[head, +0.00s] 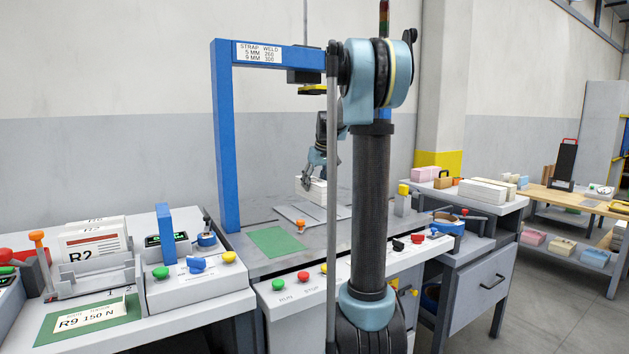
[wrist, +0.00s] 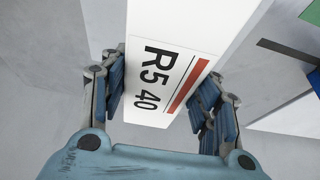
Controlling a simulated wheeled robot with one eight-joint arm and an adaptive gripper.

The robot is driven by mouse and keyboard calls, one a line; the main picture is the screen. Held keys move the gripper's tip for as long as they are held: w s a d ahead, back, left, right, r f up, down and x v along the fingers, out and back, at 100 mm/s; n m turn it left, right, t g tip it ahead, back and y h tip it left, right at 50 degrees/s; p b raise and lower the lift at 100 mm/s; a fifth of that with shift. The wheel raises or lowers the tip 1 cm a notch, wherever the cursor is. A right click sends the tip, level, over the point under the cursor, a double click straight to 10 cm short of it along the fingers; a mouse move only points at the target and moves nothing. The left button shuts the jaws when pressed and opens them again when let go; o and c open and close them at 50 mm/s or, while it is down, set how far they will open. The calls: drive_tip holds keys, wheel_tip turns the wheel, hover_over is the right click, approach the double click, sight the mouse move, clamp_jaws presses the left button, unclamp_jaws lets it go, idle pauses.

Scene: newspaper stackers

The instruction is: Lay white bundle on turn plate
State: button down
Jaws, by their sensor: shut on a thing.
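The white bundle (head: 318,187) is at the back of the strapping bench, partly hidden by my gripper and arm. In the wrist view the white bundle (wrist: 190,30) stretches away between my fingers, with a label reading R5 40 and a red bar. My gripper (head: 309,181) is shut on its near end, and the fingers (wrist: 168,103) lie along both sides. A flat grey plate (head: 290,212), likely the turn plate, lies just below and in front of the bundle. I cannot tell whether the bundle touches it.
A blue strapping frame (head: 226,140) with a hanging head (head: 305,77) stands around the work spot. A green mat (head: 274,241) lies at the left front. Coloured buttons (head: 303,276) line the bench front. Other bundles (head: 486,190) rest on the right-hand cabinet.

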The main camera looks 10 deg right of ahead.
sight(315, 194)
drive_tip(key=shift+f, duration=2.1)
drive_tip(key=shift+f, duration=0.5)
drive_tip(key=shift+c, duration=2.4)
unclamp_jaws()
